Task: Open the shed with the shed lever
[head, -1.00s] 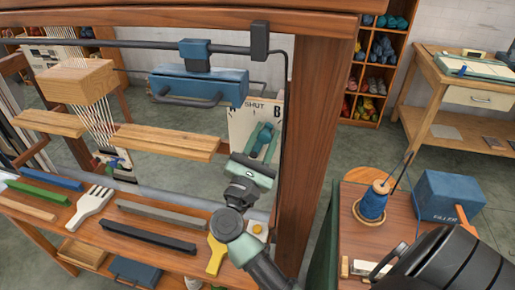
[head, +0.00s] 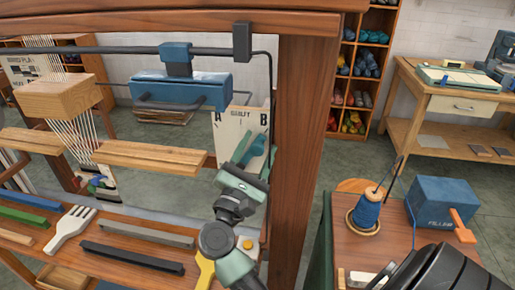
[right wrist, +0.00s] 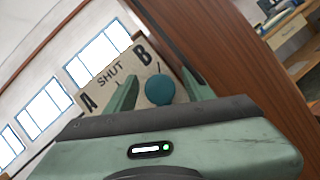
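The shed lever shows as a round teal knob (right wrist: 160,90) in front of a cream plate (head: 228,122) marked A, SHUT and B, beside the loom's right post. My right gripper (head: 252,152) is at the plate, its fingers pointing up and away. In the head view the fingers largely hide the knob. The lever's exact mark cannot be told. My left gripper is not in view.
The brown loom post (head: 300,150) stands close right of my right gripper. The loom's front shelf holds a white comb (head: 72,226), dark bar (head: 132,257) and grey bar (head: 148,234). A blue cone of yarn (head: 366,211) and a blue filler box (head: 440,203) stand on a right-hand table.

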